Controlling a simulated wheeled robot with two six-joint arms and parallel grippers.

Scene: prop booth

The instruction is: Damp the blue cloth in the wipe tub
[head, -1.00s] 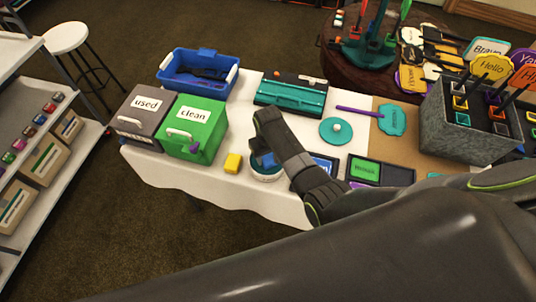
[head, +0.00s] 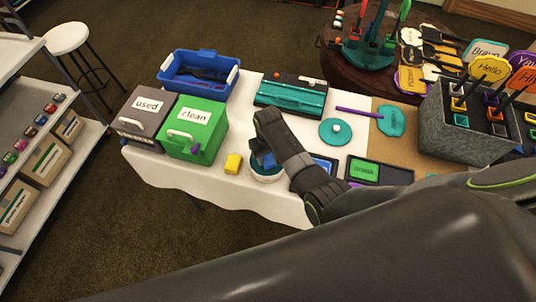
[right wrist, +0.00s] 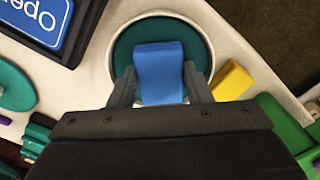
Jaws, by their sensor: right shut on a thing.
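The blue cloth (right wrist: 160,72) is a folded block between the fingers of my right gripper (right wrist: 160,90), which is shut on it. In the right wrist view the cloth is over the round wipe tub (right wrist: 118,40), which has a pale rim and a dark teal inside. I cannot tell whether the cloth touches the bottom. In the head view my right gripper (head: 262,155) points down at the tub (head: 268,177) and partly hides it; a bit of the blue cloth (head: 267,160) shows. My left gripper is not in view.
A yellow block (head: 233,164) stands just left of the tub. Green "clean" (head: 205,115) and grey "used" (head: 140,125) boxes are farther left. A teal round lid (head: 334,133) lies behind.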

